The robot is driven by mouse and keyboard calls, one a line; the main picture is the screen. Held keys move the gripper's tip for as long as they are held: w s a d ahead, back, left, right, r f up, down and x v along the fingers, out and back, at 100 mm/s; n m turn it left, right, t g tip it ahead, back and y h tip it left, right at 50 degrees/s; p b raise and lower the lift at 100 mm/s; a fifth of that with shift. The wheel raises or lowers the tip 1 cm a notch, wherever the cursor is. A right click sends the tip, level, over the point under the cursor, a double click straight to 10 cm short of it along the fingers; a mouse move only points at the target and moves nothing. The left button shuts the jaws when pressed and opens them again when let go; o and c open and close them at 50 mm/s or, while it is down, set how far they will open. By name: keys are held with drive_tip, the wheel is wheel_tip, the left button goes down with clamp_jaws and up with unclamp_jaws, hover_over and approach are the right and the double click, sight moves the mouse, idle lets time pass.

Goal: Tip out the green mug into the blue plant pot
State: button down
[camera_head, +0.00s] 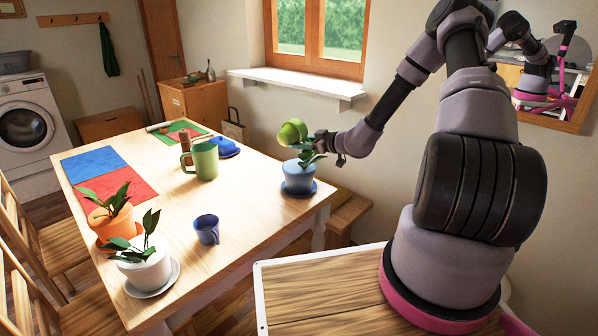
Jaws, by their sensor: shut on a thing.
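The green mug (290,133) is held in the air over the blue plant pot (298,178). The mug is tilted well over onto its side, above the plant's leaves. My gripper (314,142) is shut on it from the right; the fingers are small and partly hidden. The blue pot stands upright on a blue saucer at the table's right edge and holds a leafy plant. The contents of the mug cannot be made out.
A green pitcher (205,162), a blue cap (225,148) and a blue-grey mug (207,230) stand on the table (240,205). An orange pot (116,224) and a white pot (147,270) are at the front left. Bare tabletop lies left of the blue pot.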

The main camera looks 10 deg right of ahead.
drive_tip(key=shift+r+m, duration=0.15)
drive_tip(key=shift+m, duration=0.35)
idle(1.2)
